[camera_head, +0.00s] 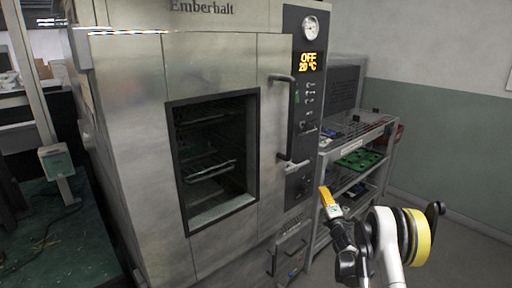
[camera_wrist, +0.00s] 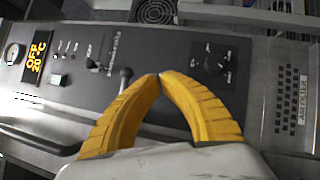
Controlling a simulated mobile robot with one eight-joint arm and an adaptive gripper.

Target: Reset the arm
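My gripper (camera_head: 327,197) is at the lower right in the head view, in front of the oven's right side and the shelf unit. In the wrist view its two yellow fingers (camera_wrist: 160,78) curve inward and their tips meet or nearly meet, with nothing seen between them. The fingers point toward the oven's control panel (camera_wrist: 110,65) and look apart from it. My white arm shows below the gripper in the head view.
A large steel oven (camera_head: 130,110) stands at the centre left, its windowed door closed; its display (camera_head: 308,62) reads OFF, 20 °C. A door handle (camera_head: 284,118) juts out. A shelf unit (camera_head: 345,180) with green boards (camera_head: 360,159) stands right. Floor at far right looks clear.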

